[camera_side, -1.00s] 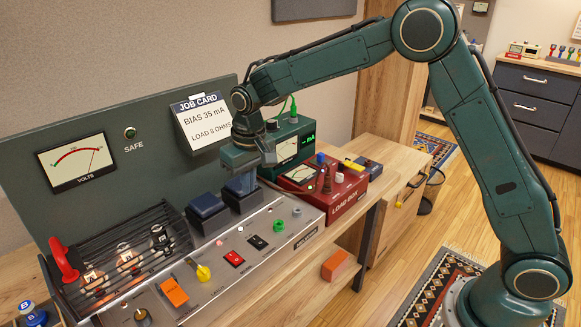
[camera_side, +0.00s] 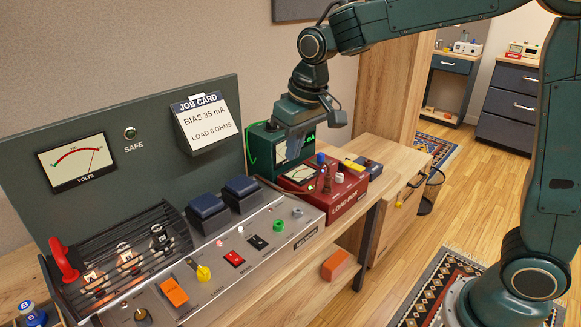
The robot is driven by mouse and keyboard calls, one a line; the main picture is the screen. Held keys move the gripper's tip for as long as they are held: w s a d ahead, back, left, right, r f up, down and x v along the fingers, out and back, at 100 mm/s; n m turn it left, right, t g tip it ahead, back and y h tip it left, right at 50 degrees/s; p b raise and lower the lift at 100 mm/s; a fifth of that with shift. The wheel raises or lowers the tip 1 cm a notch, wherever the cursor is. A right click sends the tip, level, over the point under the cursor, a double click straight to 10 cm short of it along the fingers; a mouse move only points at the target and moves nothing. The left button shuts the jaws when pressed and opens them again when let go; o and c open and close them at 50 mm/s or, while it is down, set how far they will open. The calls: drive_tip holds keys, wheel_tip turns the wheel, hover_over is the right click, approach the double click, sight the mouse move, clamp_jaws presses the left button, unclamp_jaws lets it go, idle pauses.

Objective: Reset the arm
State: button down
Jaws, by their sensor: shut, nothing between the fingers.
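My gripper (camera_side: 296,150) is shut and empty. It hangs pointing down in front of the green meter box (camera_side: 262,150) and above the back of the red load box (camera_side: 340,195), hiding part of both. It appears clear of them, though the exact gap cannot be told. My arm reaches in from the upper right, partly out of the picture.
The amp chassis (camera_side: 215,275) has two dark blue blocks (camera_side: 208,205), a black grille (camera_side: 125,250), a red lever (camera_side: 64,260) and several switches. A job card (camera_side: 207,122) hangs on the back panel. An orange block (camera_side: 335,265) lies on the lower shelf.

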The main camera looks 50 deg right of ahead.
drive_tip(key=s+d+r+t, duration=0.1)
drive_tip(key=s+d, duration=0.2)
drive_tip(key=s, duration=0.9)
drive_tip(key=s+d+r+t, duration=0.1)
drive_tip(key=s+d, duration=0.1)
drive_tip(key=s, duration=1)
drive_tip(key=shift+s+d+r+t, duration=0.35)
drive_tip(key=shift+s+d+t, duration=0.05)
